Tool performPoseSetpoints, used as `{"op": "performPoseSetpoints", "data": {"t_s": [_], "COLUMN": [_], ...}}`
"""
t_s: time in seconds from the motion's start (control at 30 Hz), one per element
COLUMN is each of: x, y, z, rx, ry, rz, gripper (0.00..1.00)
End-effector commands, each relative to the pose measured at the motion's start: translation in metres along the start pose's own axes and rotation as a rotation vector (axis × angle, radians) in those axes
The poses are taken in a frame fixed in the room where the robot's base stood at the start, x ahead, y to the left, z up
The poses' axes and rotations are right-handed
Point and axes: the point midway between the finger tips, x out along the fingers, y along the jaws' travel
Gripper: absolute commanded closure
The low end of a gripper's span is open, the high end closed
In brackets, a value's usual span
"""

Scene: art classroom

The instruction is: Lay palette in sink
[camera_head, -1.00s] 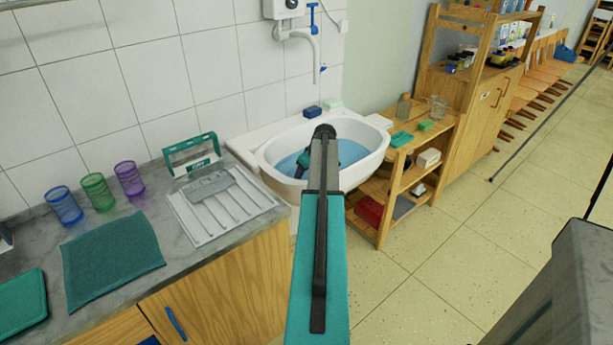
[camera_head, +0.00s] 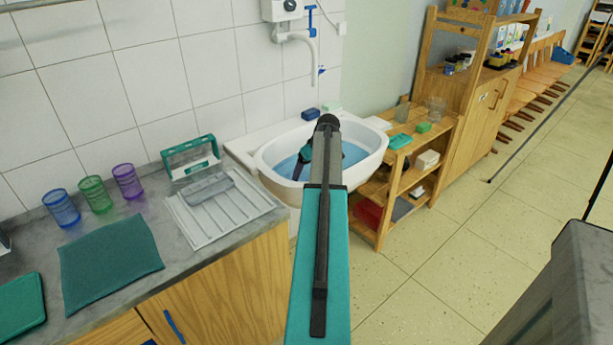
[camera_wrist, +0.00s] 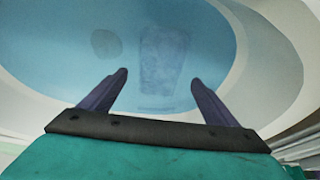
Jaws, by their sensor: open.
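The white sink (camera_head: 367,146) holds blue water and stands against the tiled wall. Its pale inner wall (camera_wrist: 270,60) also shows in the wrist view. A faint, blurred rectangular shape (camera_wrist: 160,52), which looks like the palette, lies under the water on the basin floor. A round dark spot, probably the drain (camera_wrist: 106,43), is left of it. My gripper (camera_wrist: 159,77) is open over the basin, its two dark fingers apart with nothing between them. The palette shape is beyond the fingertips. In the head view my arm hides part of the basin and most of the gripper.
A ribbed drying tray (camera_head: 215,222) with a grey piece on it lies on the counter left of the sink. Several coloured cups (camera_head: 94,194) and a teal mat (camera_head: 108,264) are farther left. A wooden shelf (camera_head: 395,190) stands close right of the sink.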

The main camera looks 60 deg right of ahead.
Motion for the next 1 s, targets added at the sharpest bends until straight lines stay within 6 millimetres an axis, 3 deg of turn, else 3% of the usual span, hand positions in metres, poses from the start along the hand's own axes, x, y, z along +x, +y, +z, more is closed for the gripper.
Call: {"op": "performPoseSetpoints", "data": {"t_s": [0.43,1.0], "x": [-0.059,-0.069], "y": [0.000,-0.001], "z": [0.000,0.000], "rx": [0.000,-0.001], "ry": [0.001,0.000], "rz": [0.001,-0.001], "gripper": [0.18,0.18]}}
